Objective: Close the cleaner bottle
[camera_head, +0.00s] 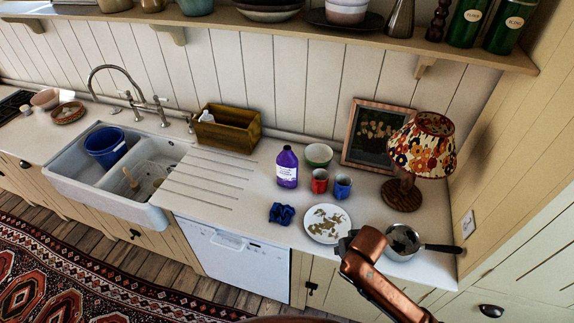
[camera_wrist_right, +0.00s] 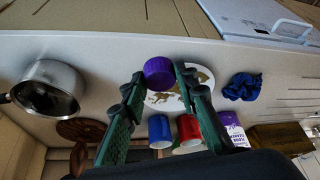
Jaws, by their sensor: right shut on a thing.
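The purple cleaner bottle (camera_head: 287,169) stands upright on the counter with a white label. It also shows in the right wrist view (camera_wrist_right: 232,130), at the lower right; its neck opening is too small to make out. My right gripper (camera_wrist_right: 160,76) is shut on a round purple cap (camera_wrist_right: 159,71), held between its green fingertips. The cap is above the counter and apart from the bottle. In the head view my copper right arm comes in from the lower right, and its fingers and the cap are hidden. My left gripper is not in view.
Beside the bottle stand a red cup (camera_head: 320,181), a blue cup (camera_head: 343,187) and a green bowl (camera_head: 319,155). In front lie a soiled plate (camera_head: 316,236) and a blue cloth (camera_head: 281,214). A saucepan (camera_head: 437,248) and a lamp (camera_head: 422,147) stand right. The drainboard (camera_head: 205,182) is clear.

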